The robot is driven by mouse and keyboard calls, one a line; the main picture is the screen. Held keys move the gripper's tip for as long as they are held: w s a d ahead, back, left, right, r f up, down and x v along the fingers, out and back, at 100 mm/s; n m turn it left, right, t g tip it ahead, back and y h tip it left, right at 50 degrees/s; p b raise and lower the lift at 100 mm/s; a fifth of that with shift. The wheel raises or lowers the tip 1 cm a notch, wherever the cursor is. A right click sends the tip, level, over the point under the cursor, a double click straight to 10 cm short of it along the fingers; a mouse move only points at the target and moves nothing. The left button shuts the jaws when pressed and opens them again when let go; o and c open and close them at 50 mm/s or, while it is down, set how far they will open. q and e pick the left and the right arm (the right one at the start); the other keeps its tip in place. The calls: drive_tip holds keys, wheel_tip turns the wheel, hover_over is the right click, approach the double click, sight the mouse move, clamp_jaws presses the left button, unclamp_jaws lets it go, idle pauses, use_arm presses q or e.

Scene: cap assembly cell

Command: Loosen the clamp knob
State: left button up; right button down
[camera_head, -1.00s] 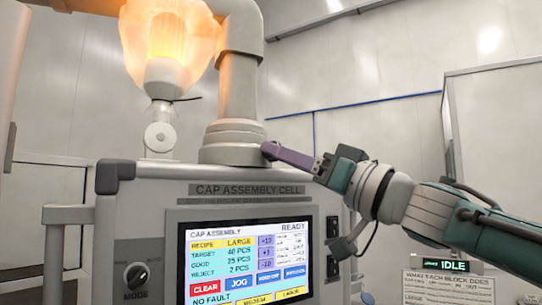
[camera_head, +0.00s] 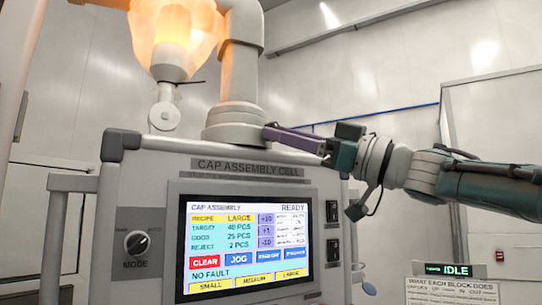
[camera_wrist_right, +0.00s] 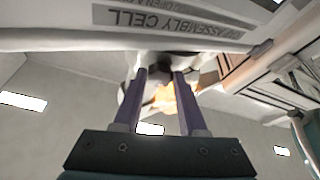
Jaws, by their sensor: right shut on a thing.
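My right gripper (camera_head: 270,132) reaches in from the right above the cap assembly cell, its purple fingers against the side of the grey round collar (camera_head: 232,125) at the foot of the thick pipe. In the right wrist view its two fingers (camera_wrist_right: 160,74) stand a little apart, with a small dark part between their tips. I take this part to be the clamp knob (camera_wrist_right: 159,66); the gripper is shut on it. In the head view the knob is hidden behind the fingers, so its turn cannot be told. My left gripper is not in view.
The cell's front holds a lit touchscreen (camera_head: 246,245) reading READY and NO FAULT, and a black mode knob (camera_head: 137,243). A sign reading IDLE (camera_head: 455,270) stands at lower right. The air above my right arm is clear.

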drive_tip(key=shift+n+g, duration=0.5)
drive_tip(key=shift+n, duration=0.7)
drive_tip(key=shift+c, duration=2.3)
unclamp_jaws()
drive_tip(key=shift+d, duration=0.15)
drive_tip(key=b+v, duration=0.7)
drive_tip(key=v, duration=0.2)
drive_tip(key=shift+d+f, duration=0.2)
drive_tip(key=shift+d, duration=0.1)
drive_tip(key=shift+s, duration=0.1)
